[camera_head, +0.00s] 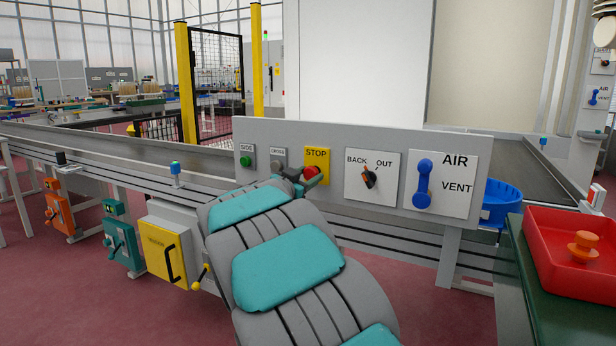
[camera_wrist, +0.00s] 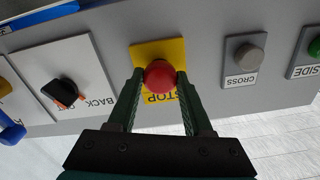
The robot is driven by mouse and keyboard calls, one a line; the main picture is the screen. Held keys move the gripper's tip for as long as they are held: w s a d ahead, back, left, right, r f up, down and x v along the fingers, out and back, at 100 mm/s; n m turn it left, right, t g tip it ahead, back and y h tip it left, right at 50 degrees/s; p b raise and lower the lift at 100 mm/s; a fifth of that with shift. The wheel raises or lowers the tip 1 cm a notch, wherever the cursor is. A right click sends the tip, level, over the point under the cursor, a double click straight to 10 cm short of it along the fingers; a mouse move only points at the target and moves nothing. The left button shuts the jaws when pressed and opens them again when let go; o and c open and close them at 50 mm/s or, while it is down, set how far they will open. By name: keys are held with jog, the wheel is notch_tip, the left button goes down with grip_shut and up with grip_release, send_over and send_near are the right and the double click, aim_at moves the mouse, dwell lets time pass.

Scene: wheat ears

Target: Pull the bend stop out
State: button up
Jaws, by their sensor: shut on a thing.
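The stop is a red mushroom button (camera_head: 311,171) on a yellow plate (camera_head: 316,154) marked STOP, set in a grey control panel (camera_head: 400,140). In the wrist view the red button (camera_wrist: 159,75) sits between the fingertips of my gripper (camera_wrist: 158,80), with the lettering upside down. My gripper (camera_head: 300,175) is shut on the button's two sides, and the button is still at the panel. In the head view my arm comes up from below and the gripper partly covers the button.
Left of the stop are a grey CROSS button (camera_head: 279,153) and a green SIDE button (camera_head: 246,161). To its right are a BACK/OUT knob (camera_head: 369,177) and a blue AIR/VENT lever (camera_head: 423,182). A red tray (camera_head: 540,218) stands at the right. A conveyor runs behind the panel.

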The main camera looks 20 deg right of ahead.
grip_shut()
dwell(0.7)
jog(key=shift+p+v, duration=0.8)
jog(key=shift+f, duration=0.15)
jog(key=o, duration=1.1)
grip_release()
jog(key=shift+a, duration=0.15)
